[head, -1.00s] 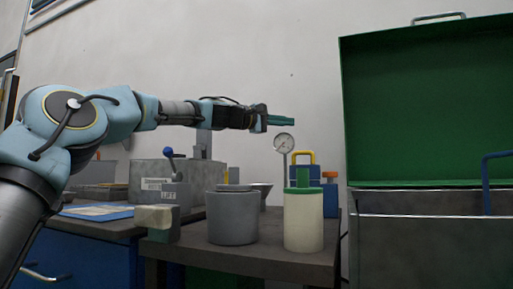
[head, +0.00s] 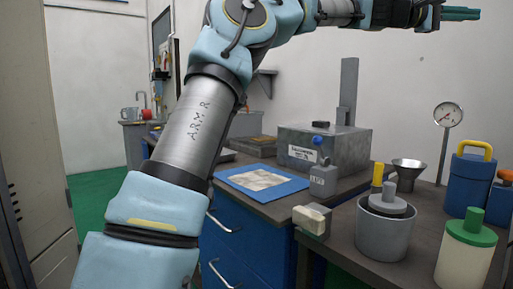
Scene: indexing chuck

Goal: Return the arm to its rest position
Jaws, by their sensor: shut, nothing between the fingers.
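My gripper (head: 460,14) is at the top right of the head view, held high above the bench and pointing right. Its green fingers are shut with nothing between them. My arm rises from the lower left and bends over to the right near the top. The indexing chuck cannot be made out for certain; a grey box-shaped unit (head: 350,148) with a label and an upright post stands on the bench below my arm.
On the dark bench (head: 345,245) stand a grey pot (head: 385,236), a cream jar with green lid (head: 465,255), a dial gauge (head: 447,115), a funnel (head: 408,170) and a blue container (head: 470,182). A blue mat (head: 285,188) lies left. A tall cabinet (head: 30,150) stands at far left.

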